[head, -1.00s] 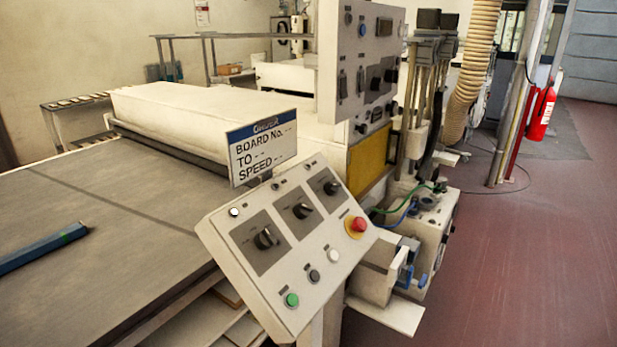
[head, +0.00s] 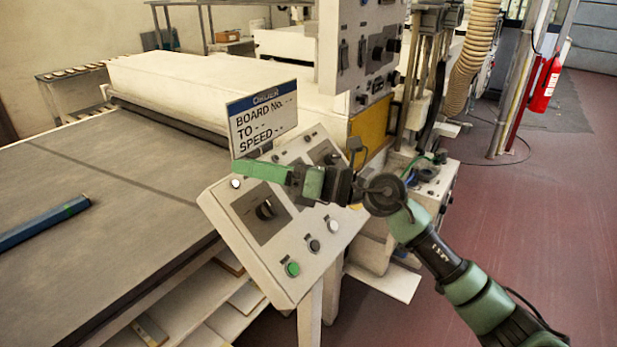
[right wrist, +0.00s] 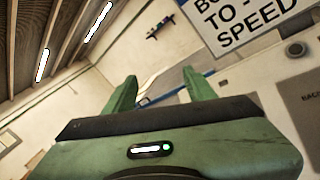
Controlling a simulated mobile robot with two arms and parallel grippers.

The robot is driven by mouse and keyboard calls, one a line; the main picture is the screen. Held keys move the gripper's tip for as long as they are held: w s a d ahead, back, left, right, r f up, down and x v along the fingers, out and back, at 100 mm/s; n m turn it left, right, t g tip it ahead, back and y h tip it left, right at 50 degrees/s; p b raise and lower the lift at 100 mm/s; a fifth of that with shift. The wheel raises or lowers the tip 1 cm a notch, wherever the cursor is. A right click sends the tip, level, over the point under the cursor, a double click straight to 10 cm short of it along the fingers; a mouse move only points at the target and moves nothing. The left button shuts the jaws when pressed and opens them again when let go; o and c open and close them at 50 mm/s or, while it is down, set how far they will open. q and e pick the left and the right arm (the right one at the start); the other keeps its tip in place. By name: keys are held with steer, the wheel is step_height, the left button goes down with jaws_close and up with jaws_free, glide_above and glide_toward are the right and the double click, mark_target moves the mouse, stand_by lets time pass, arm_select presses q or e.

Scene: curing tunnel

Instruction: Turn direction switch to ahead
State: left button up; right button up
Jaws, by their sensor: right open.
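The sloped control panel (head: 247,245) carries rotary knobs on dark plates. The left knob (head: 266,210) shows clearly. The right knob (head: 330,158) is partly covered and the middle one is hidden by my right gripper. In the right wrist view, the panel's left plate (right wrist: 305,94) has a cut-off label that seems to start "BAC". My right gripper (head: 246,167) is open and empty, fingers pointing left, in front of the panel's upper edge, above and left of the left knob. In the right wrist view both fingers (right wrist: 160,90) stand apart. My left gripper is out of view.
A board sign (head: 262,118) stands behind the panel's top edge, close to my right fingers. Green (head: 292,268), grey and white buttons line the panel's lower edge; the red button is hidden. A conveyor table (head: 110,200) with a blue bar (head: 45,222) lies left.

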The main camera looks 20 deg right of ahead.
steer(key=w+d+f+n+g+h, duration=0.25)
steer(key=d+h, duration=0.25)
steer(key=d, duration=0.3)
steer(key=w+d+f+n+g+h, duration=0.1)
steer(key=w+d+f+n+h, duration=0.15)
steer(key=d+h, duration=0.45)
steer(key=shift+m+t+y, duration=0.25)
steer(key=shift+m+y, duration=0.25)
steer(key=shift+y, duration=0.3)
steer(key=x, duration=0.2)
steer(key=p+x, duration=0.1)
steer(key=d+p+x, duration=0.1)
steer(key=x, duration=0.1)
steer(key=shift+w+a+f, duration=0.25)
steer(key=shift+w+f, duration=0.1)
steer(key=shift+w, duration=0.15)
steer(key=shift+w+a+f, duration=0.15)
steer(key=shift+w+f, duration=0.05)
steer(key=shift+f, duration=0.15)
jaws_close()
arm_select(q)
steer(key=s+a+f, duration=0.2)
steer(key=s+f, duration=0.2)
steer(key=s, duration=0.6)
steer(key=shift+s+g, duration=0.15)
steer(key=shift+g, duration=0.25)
